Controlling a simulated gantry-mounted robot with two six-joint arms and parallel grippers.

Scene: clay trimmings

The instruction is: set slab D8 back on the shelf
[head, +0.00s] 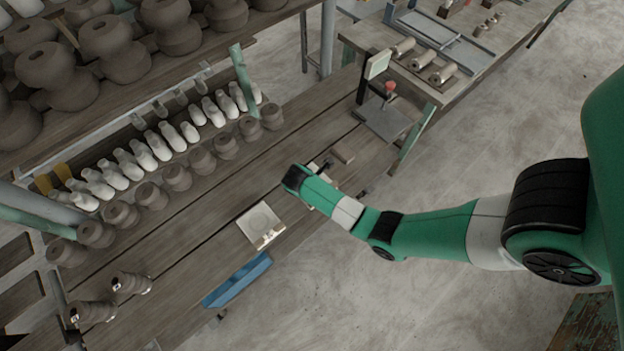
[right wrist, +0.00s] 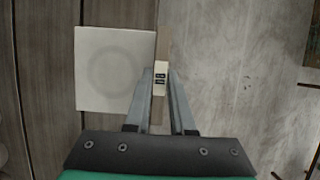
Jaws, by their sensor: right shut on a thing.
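The shelf (head: 130,204) behind the bench carries pots and white bottles. My left gripper is not in view.
Another pale slab (head: 261,222) with a round mark lies on the bench. A blue tray (head: 236,281) hangs at the front edge. Floor is open at right.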

